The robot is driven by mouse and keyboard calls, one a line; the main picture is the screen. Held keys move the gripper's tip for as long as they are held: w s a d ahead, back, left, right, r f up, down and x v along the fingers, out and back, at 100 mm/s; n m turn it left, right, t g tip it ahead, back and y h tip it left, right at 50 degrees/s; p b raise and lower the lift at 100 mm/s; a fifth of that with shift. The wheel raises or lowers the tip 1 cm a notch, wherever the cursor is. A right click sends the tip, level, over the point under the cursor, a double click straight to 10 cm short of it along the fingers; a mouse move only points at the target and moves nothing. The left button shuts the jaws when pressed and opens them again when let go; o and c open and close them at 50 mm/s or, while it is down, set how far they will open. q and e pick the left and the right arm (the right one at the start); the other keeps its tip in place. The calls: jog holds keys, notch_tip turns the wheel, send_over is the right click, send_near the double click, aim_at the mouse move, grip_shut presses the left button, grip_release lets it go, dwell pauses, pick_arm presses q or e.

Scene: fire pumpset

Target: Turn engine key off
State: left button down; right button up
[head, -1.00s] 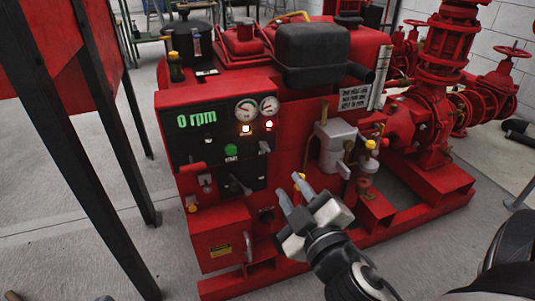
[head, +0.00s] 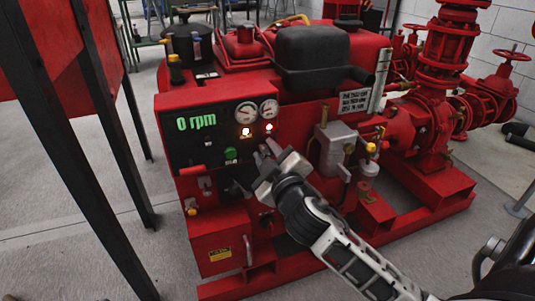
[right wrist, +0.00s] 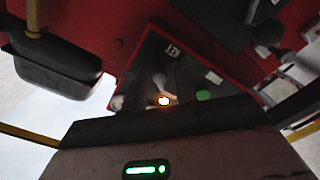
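The red pumpset's black control panel (head: 215,132) shows "0 rpm" in green, with lit orange and red lamps. My right gripper (head: 266,151) is in front of the panel's lower right, just below the red lamp. Its two fingers look apart, with nothing clearly held between them. The engine key sits in this area, and the gripper largely hides it in the head view. The right wrist view shows the panel (right wrist: 188,62) upside down, with the orange lamp (right wrist: 163,100) and green button (right wrist: 203,94). Contact with the key cannot be told. My left gripper is out of view.
A grey box (head: 335,150) and red pipework (head: 440,110) stand right of the panel. A red lower box with a handle (head: 220,240) is below it. A black-legged red structure (head: 95,110) stands at the left. Floor (head: 50,255) is open between.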

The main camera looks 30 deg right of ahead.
grip_shut()
pick_arm(q)
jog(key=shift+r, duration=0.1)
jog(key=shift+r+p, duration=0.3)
jog(key=shift+p, duration=0.2)
pick_arm(e)
jog(key=shift+r+n, duration=0.1)
jog(key=shift+n, duration=0.3)
jog(key=shift+n+p, duration=0.9)
jog(key=shift+n, duration=0.1)
jog(key=n+p, duration=0.2)
jog(key=n, duration=0.1)
jog(key=shift+n+p, duration=0.5)
jog(key=shift+n, duration=1.1)
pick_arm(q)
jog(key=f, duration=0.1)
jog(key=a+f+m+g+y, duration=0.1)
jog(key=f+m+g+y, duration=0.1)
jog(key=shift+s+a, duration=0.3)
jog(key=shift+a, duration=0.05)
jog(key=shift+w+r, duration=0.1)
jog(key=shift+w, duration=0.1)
